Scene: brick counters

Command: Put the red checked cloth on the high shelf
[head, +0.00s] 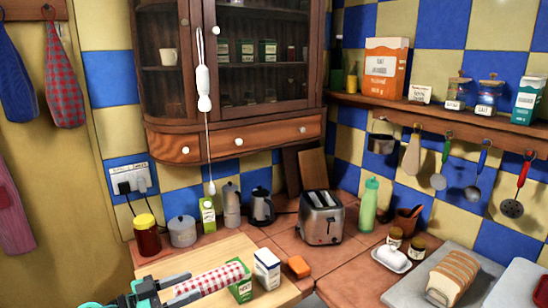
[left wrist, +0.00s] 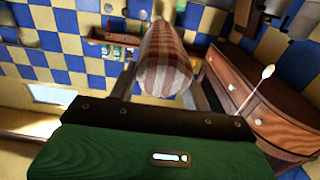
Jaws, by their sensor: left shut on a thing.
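The red checked cloth (head: 215,279) is a rolled, red and white bundle in front of me, over the wooden board at the lower left of the head view. My left gripper (head: 180,290) is shut on its left end. In the left wrist view the cloth (left wrist: 165,62) sticks out ahead of the jaws. A wooden wall shelf (head: 440,117) runs high along the right wall, apart from the cloth. It holds a large orange box, jars and a teal box. My right gripper is not in view.
A green box (head: 241,290), a white box (head: 266,268) and an orange block (head: 299,266) stand close to the cloth's right end. A toaster (head: 321,217) and green bottle (head: 369,204) stand behind. Utensils (head: 439,181) hang below the shelf. A glazed cabinet (head: 240,70) juts out.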

